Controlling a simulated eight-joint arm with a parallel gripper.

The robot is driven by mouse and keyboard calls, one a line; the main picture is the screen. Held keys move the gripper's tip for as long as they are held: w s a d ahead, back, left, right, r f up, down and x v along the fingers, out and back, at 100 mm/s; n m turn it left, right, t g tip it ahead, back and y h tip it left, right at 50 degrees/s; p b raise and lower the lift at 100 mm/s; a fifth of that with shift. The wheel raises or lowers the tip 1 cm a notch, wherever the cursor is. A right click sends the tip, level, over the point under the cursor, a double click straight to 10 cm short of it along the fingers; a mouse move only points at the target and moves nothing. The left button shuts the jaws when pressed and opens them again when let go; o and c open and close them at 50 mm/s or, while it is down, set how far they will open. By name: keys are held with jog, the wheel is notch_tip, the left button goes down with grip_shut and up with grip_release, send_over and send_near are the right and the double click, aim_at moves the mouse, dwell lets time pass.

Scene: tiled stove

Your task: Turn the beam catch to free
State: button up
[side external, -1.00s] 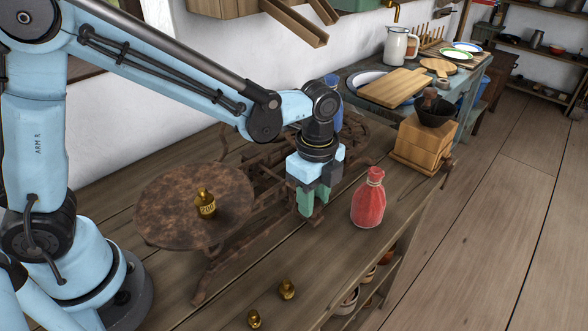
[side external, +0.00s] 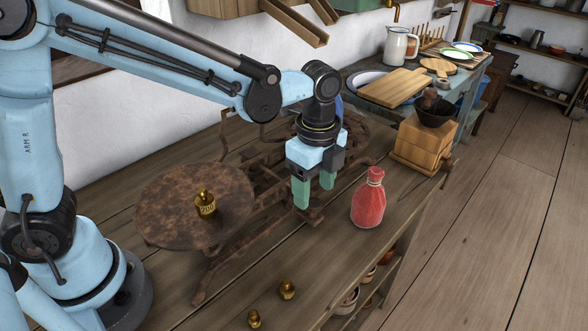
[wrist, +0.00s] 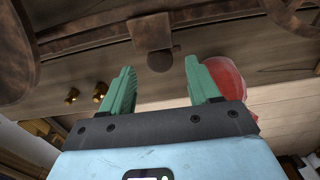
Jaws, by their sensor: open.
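The rusty balance scale stands on the wooden bench, with a round pan (side external: 165,205) at the left and a second pan partly hidden behind my gripper. My gripper (side external: 315,190) is open and points down at the scale's near side. In the wrist view my gripper's green fingers (wrist: 159,68) are spread apart. A small brown tab with a rounded end (wrist: 158,60), perhaps the beam catch, hangs from the scale's dark bar (wrist: 100,45). It shows between the fingertips, with no visible contact. Its setting cannot be told.
A brass weight (side external: 205,204) stands on the left pan. Two more weights (side external: 287,289) (side external: 254,318) stand near the bench's front edge. A red bottle (side external: 369,202) stands close to the right of my gripper. A wooden grinder (side external: 424,145) is farther right.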

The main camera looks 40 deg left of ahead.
aim_at(313, 202)
notch_tip(313, 202, up, 9)
dwell(0.4)
